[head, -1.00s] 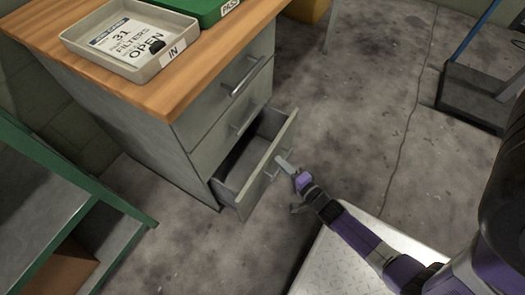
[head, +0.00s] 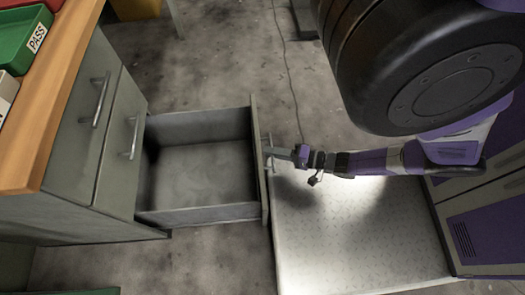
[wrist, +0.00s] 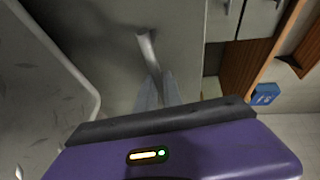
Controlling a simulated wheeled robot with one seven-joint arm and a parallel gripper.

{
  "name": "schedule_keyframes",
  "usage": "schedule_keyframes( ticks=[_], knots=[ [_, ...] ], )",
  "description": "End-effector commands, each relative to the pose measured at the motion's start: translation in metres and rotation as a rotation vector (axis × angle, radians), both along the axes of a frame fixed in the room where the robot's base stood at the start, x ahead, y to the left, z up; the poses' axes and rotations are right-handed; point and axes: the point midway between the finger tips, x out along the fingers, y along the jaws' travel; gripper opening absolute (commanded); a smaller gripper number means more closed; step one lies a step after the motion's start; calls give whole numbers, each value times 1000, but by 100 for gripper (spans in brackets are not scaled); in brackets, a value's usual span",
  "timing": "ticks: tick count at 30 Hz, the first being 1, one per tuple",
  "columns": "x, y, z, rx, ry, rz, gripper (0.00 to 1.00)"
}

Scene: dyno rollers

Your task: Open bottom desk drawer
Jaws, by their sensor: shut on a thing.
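The bottom desk drawer (head: 205,172) stands pulled well out from the grey desk (head: 85,145) in the head view. Its inside looks empty. My gripper (head: 272,153) is at the outer face of the drawer front, shut on the drawer handle (head: 268,158). In the wrist view the handle (wrist: 147,50) runs from the drawer face down between the fingers of my gripper (wrist: 158,92). The two drawers above are shut, with their bar handles (head: 100,97) showing.
My base plate lies right beside the drawer front. A green tray marked PASS (head: 25,40) sits on the wooden desktop (head: 55,75). Floor beyond the drawer is clear.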

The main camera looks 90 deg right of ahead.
Motion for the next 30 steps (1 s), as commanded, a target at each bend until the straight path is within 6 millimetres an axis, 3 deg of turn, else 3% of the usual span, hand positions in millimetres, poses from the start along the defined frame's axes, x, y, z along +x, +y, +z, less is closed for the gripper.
schedule_keyframes(
  ticks=[13,14,17,26,30],
  knots=[
    [-3,1,0,0,0,2,0],
    [-3,1,0,1,0,3,13],
    [-3,1,0,0,0,2,32],
    [-4,1,0,0,0,1,33],
    [-13,4,2,1,3,1,33]
  ],
)
